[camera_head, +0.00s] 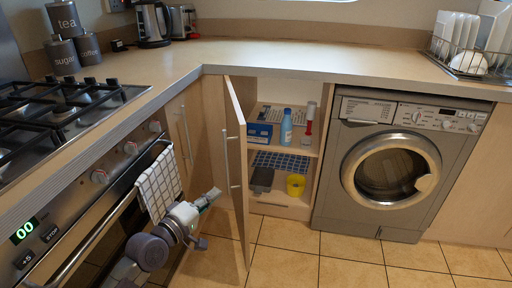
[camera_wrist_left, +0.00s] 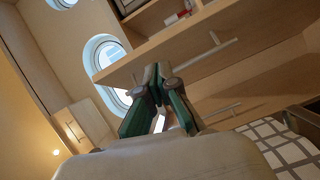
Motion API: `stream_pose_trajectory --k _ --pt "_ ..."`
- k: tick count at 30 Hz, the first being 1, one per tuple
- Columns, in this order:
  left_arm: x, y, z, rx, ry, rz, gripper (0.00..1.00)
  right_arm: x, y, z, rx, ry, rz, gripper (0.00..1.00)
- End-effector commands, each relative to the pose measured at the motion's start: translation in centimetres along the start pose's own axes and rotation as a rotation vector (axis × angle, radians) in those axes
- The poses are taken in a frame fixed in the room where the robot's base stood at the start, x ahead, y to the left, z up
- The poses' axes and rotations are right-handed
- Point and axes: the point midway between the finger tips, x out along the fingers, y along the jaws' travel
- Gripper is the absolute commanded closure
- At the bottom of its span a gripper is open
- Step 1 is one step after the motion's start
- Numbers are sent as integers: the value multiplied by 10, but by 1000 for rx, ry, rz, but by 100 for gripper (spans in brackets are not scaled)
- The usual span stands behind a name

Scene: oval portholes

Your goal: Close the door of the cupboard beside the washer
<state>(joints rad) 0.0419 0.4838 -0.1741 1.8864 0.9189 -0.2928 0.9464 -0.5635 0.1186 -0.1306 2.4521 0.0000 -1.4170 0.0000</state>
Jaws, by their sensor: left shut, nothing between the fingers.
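The cupboard (camera_head: 307,160) left of the washer (camera_head: 390,165) stands open. Its door (camera_head: 238,175) is swung out toward me, seen nearly edge-on, with a long bar handle (camera_head: 227,160) on its left face. My left gripper (camera_head: 212,195) is low in front of the oven, to the left of the door and apart from it. In the left wrist view the fingers (camera_wrist_left: 157,85) are together with nothing between them. My right gripper is not in view.
The cupboard shelves hold a blue box (camera_head: 260,132), a blue bottle (camera_head: 286,127) and a yellow cup (camera_head: 296,185). A checked towel (camera_head: 159,185) hangs on the oven handle beside my left arm. The tiled floor (camera_head: 300,250) right of the door is clear.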

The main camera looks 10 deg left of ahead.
Motion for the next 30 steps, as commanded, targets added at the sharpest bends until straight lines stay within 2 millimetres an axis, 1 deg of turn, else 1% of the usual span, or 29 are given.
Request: stream_pose_trajectory --k 1,2,3,6,10,13,14,21,24,27,30 --pt "2 3 -10 -46 -5 -17 100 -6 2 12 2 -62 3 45" --pt "3 2 -13 -73 -9 -26 100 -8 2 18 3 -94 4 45" --pt "6 6 -26 -119 7 -10 100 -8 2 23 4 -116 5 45" --pt "11 12 -42 -199 28 17 100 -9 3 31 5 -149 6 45" --pt "20 13 -46 -224 34 27 100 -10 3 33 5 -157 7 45" --pt "34 14 -47 -222 35 28 100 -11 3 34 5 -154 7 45" --pt "40 14 -47 -222 34 29 100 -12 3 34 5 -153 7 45" --pt "92 13 -47 -220 33 29 100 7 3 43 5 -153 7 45" --pt "97 14 -48 -219 34 27 100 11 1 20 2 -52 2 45" --pt "104 15 -48 -219 34 27 100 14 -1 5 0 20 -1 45" --pt "108 15 -48 -219 34 26 100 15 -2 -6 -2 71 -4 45"
